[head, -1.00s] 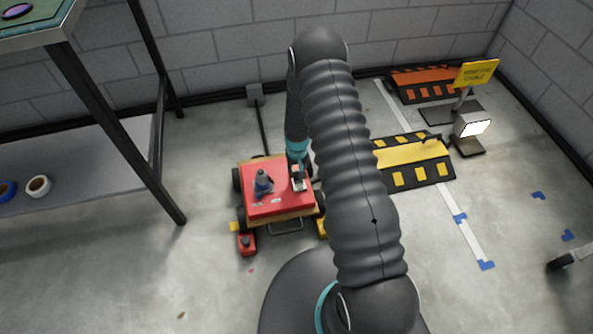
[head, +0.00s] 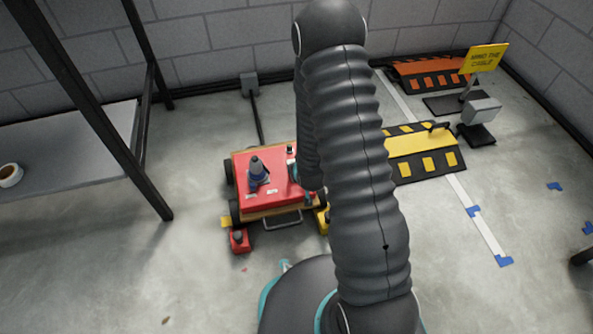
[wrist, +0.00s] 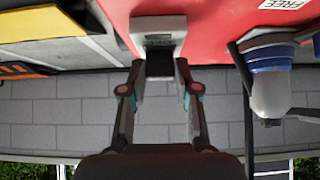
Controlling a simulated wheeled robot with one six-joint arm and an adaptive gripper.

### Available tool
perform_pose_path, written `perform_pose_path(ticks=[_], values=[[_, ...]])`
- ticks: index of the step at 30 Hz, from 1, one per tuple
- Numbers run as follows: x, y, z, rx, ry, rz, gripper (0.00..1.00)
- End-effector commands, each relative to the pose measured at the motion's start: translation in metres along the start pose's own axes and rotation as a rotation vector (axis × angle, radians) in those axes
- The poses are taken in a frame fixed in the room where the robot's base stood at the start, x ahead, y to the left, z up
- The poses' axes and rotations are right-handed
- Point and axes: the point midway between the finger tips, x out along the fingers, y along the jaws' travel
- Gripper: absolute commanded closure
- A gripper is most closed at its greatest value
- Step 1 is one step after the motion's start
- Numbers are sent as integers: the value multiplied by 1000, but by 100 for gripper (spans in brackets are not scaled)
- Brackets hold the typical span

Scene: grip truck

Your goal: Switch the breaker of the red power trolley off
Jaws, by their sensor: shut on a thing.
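The red power trolley (head: 270,190) stands on the floor left of my arm in the head view. Its red top (wrist: 215,22) fills the upper part of the wrist view. A light grey breaker housing (wrist: 158,26) with a small label sits on it. My gripper (wrist: 160,72) is shut on the dark breaker lever (wrist: 160,63), with one finger on each side of it. In the head view my arm hides most of the gripper and the breaker. I cannot read the lever's position for certain.
A blue-grey cone-shaped thing (head: 258,172) stands on the trolley's top, also in the wrist view (wrist: 270,85). A cable runs from the trolley to a wall box (head: 249,84). Yellow ramp (head: 425,150), sign (head: 483,60) and lamp (head: 482,112) are right; shelf (head: 75,155) left.

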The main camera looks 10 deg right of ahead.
Motion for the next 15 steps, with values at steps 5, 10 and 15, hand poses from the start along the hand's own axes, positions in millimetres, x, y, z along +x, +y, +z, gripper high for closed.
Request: perform_pose_path(ticks=[5, 10, 15], values=[[0, 0, 8, 1, 97, 1, 100], [-1, 0, 10, 1, 167, 1, 100], [-1, 0, 11, 1, 211, 1, 100]])
